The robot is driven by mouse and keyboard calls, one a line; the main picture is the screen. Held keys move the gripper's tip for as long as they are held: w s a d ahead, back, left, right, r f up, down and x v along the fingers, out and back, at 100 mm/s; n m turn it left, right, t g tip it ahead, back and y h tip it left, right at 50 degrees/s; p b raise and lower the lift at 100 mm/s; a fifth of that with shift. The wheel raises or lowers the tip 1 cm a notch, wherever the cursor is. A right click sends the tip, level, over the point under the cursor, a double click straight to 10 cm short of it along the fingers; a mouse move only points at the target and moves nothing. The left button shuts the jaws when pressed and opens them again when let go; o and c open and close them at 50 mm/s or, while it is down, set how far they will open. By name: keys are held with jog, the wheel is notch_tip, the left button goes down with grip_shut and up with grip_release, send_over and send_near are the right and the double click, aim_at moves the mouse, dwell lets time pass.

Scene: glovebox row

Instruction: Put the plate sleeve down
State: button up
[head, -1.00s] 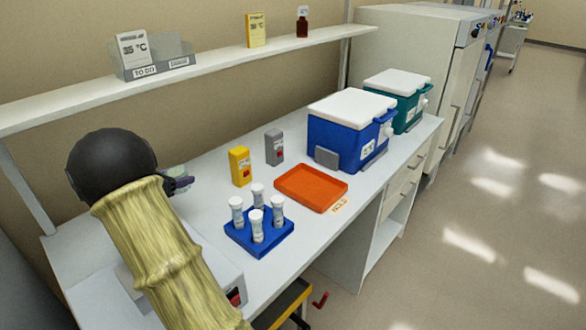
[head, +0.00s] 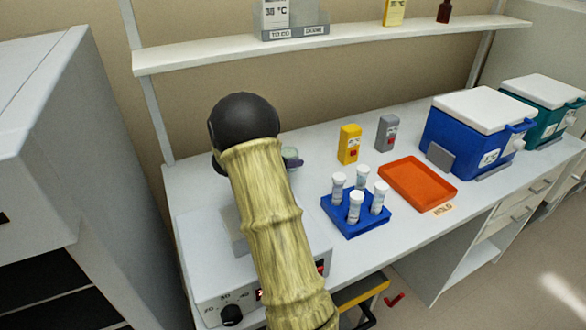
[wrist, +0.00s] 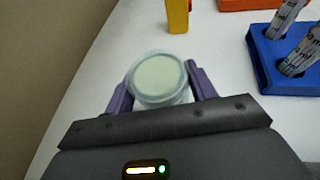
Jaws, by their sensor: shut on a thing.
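The plate sleeve (wrist: 158,80) shows in the wrist view as a clear round stack with a pale green top. It sits between the two purple fingers of my gripper (wrist: 160,84), which is shut on it. In the head view my gripper (head: 294,160) is mostly hidden behind my dark wrist and sleeved forearm. Only a small part of the sleeve (head: 288,152) shows there, over the left part of the white bench. I cannot tell whether its base touches the bench.
An orange tray (head: 418,183) by a HOLD label (head: 443,209), a blue rack (head: 346,219) with several tubes, a yellow box (head: 349,145) and a grey box (head: 387,133) stand to the right. A dial instrument (head: 215,288) lies under my arm. A shelf (head: 350,42) runs above.

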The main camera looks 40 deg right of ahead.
jog(key=shift+f, duration=0.4)
jog(key=shift+f, duration=1.9)
jog(key=o, duration=1.1)
jog(key=shift+f, duration=0.1)
jog(key=shift+c, duration=0.2)
jog(key=b+v, duration=0.1)
jog(key=v, duration=1.1)
